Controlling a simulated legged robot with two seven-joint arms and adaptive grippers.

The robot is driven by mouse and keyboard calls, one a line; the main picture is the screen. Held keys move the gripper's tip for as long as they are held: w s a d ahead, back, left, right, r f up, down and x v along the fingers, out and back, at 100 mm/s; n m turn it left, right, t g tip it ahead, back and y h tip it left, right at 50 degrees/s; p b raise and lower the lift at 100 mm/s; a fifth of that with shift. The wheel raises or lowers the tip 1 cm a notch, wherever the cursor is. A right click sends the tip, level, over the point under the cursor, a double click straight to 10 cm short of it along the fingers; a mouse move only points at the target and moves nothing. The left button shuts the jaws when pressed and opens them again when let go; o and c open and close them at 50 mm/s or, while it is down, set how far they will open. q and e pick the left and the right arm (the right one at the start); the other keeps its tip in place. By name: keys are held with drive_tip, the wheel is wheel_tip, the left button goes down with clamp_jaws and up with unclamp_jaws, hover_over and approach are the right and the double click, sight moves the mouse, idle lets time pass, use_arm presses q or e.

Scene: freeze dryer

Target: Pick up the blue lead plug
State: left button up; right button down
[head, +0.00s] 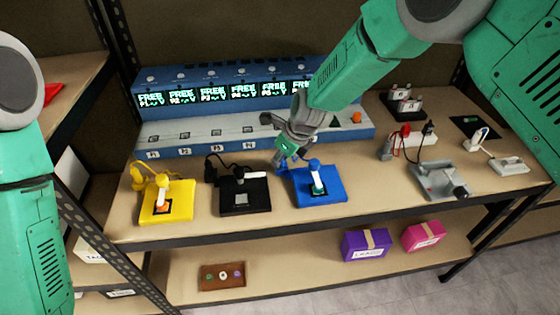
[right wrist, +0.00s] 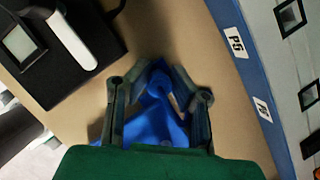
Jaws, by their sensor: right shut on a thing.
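My right gripper (head: 283,160) reaches down to the table just behind the left part of the blue station (head: 332,192). It is shut on the blue lead plug (head: 282,169), which is mostly hidden by the fingers in the head view. In the right wrist view, the fingers (right wrist: 161,95) close around the blue plug (right wrist: 152,122) from both sides, above the tan table top. My left arm shows at the left edge of the head view, but its gripper is out of view.
A yellow station (head: 180,208) and a black station (head: 233,206) stand left of the blue one. Behind is the blue-grey freeze dryer panel (head: 215,128) with labelled ports. A grey device (head: 436,184) sits at right. Purple (head: 351,246) and pink (head: 413,240) boxes are below.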

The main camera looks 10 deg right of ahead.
drive_tip(key=shift+d, duration=0.2)
drive_tip(key=shift+r, duration=0.4)
wheel_tip(320, 180, up, 9)
drive_tip(key=shift+a+f+p, duration=0.15)
drive_tip(key=shift+p, duration=0.15)
drive_tip(key=shift+r, duration=0.25)
use_arm(q)
drive_tip(key=shift+d+r, duration=0.2)
drive_tip(key=shift+r, duration=0.2)
use_arm(e)
drive_tip(key=shift+r+p, duration=0.4)
drive_tip(key=shift+p, duration=0.05)
use_arm(q)
wheel_tip(320, 180, up, 5)
drive_tip(key=p, duration=0.4)
drive_tip(key=shift+r, duration=0.1)
use_arm(e)
wheel_tip(320, 180, up, 4)
